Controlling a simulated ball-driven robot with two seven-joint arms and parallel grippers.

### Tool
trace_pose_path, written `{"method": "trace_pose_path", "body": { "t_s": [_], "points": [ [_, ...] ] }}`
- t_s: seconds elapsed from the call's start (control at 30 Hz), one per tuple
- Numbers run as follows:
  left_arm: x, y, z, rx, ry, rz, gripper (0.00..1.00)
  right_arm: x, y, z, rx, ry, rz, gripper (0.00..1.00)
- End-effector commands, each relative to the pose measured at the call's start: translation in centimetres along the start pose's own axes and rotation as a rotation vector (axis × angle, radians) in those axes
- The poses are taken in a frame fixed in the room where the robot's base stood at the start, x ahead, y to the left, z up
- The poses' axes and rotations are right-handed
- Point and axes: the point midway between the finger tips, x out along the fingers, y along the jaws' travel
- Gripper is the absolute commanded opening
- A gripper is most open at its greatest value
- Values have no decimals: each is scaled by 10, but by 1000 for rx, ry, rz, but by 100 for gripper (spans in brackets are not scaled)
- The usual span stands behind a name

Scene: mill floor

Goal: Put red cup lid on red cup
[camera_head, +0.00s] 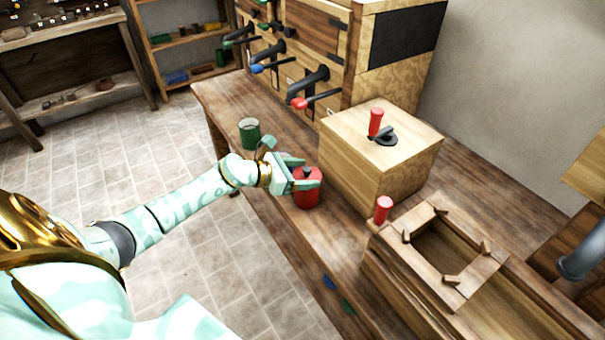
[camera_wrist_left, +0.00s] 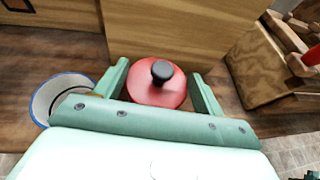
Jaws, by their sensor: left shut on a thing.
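The red cup (camera_head: 307,198) stands on the wooden bench in front of the plywood box. The red cup lid (camera_head: 308,174), with a black knob on top, is over the mouth of the cup. I cannot tell whether it is fully seated or slightly above the rim. My left gripper (camera_head: 303,178) is shut on the lid from the left, with a finger on each side. In the left wrist view the lid (camera_wrist_left: 157,87) lies between the two green fingers, knob up, and the cup beneath it is hidden. My right gripper is not in view.
A green cup (camera_head: 250,133) stands farther back on the bench. A blue-rimmed cup (camera_wrist_left: 58,98) is close beside the gripper in the wrist view. A plywood box (camera_head: 375,155) with a red-handled lever is right behind the lid. A wooden trough (camera_head: 450,262) is at the right.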

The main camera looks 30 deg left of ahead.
Motion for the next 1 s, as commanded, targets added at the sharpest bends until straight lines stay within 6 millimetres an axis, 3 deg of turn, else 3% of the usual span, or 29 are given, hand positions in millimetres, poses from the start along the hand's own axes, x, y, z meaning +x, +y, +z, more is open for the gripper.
{"method": "trace_pose_path", "body": {
  "t_s": [0.3,0.33,0.4,0.67,0.8,1.0],
  "points": [
    [4,0,-9,1,1,0,47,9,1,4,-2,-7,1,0],
    [4,0,-9,1,1,0,72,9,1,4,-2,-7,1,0],
    [3,0,-8,1,1,0,92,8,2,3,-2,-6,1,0],
    [3,0,-8,0,0,0,92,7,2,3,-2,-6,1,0],
    [-1,0,3,0,-2,1,92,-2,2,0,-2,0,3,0],
    [-43,0,0,1,5,0,92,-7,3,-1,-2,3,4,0]
  ]
}}
